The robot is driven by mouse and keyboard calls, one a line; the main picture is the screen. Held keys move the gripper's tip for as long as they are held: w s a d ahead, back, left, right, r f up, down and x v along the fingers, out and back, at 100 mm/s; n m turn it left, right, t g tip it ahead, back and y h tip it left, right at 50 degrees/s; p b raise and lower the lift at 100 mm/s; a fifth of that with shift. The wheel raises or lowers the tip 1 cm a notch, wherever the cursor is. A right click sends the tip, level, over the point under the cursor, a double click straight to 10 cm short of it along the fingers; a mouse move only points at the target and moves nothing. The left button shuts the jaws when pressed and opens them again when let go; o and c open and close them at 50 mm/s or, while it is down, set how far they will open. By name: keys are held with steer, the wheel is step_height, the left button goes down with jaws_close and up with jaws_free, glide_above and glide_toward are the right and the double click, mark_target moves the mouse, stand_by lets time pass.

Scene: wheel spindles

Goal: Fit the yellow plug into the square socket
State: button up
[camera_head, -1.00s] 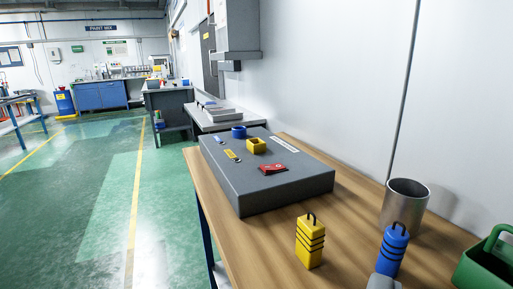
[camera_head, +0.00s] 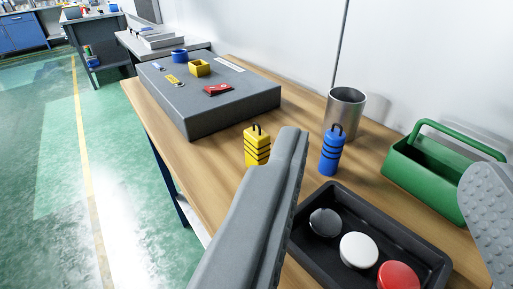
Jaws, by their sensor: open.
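The yellow plug (camera_head: 257,146) stands upright on the wooden table, with a dark loop on top and dark bands around it. The left finger of my gripper hides its lower part. A yellow square socket (camera_head: 200,68) sits on top of the grey box (camera_head: 231,101), beside a round blue socket (camera_head: 179,56). A blue plug (camera_head: 331,151) with a dark loop stands to the right of the yellow plug. My gripper (camera_head: 390,150) is open and empty, its two grey fingers wide apart, the right one at the picture's right edge.
A metal cup (camera_head: 345,111) stands behind the blue plug. A green open carrier (camera_head: 424,169) is at the right. A black tray (camera_head: 320,252) with dark, white and red round pieces lies in front. A red piece (camera_head: 218,89) lies on the grey box.

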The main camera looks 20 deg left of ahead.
steer(key=shift+o, duration=1.2)
steer(key=m+g, duration=0.7)
steer(key=g, duration=1)
glide_above(256, 149)
steer(key=w, duration=0.2)
steer(key=f, duration=1.9)
steer(key=shift+s+a, duration=0.1)
steer(key=shift+a, duration=0.25)
steer(key=c, duration=1.1)
